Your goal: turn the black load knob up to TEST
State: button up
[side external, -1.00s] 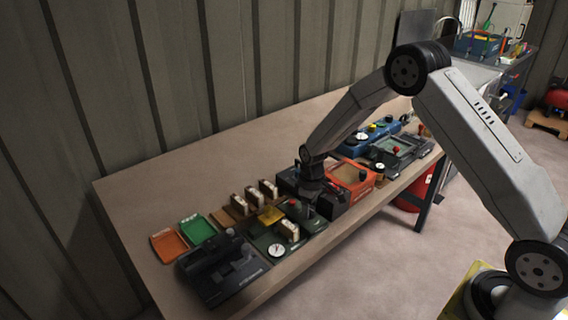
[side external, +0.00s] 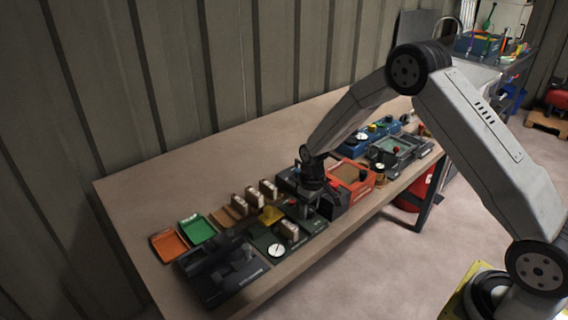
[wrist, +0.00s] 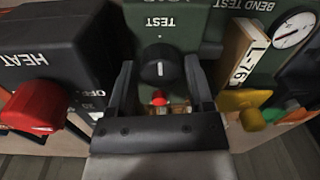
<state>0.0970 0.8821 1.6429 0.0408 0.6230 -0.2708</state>
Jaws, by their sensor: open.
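The black load knob (wrist: 158,64) sits on a dark green panel (wrist: 195,20) in the wrist view, below the upside-down word TEST. A short white line on its face runs up and down the picture. My gripper (wrist: 157,72) is open, with one finger on each side of the knob. A gap shows on both sides, and I cannot tell if either finger touches it. In the side view my gripper (side external: 308,207) is low over the green panel, and the knob is hidden there.
A dark HEAT box with a red knob (wrist: 36,105) stands close on the left in the wrist view. On the right are a tag marked L-16 (wrist: 243,58), a dial (wrist: 296,29) and a yellow part (wrist: 243,103). A small red part (wrist: 158,97) lies between my fingers.

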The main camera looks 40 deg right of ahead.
aim_at(310, 208)
jog(key=shift+r, duration=0.1)
jog(key=shift+d+r, duration=0.1)
jog(key=shift+r, duration=3.7)
jog(key=shift+f+m, duration=0.2)
jog(key=shift+m, duration=1)
jog(key=shift+f, duration=3.85)
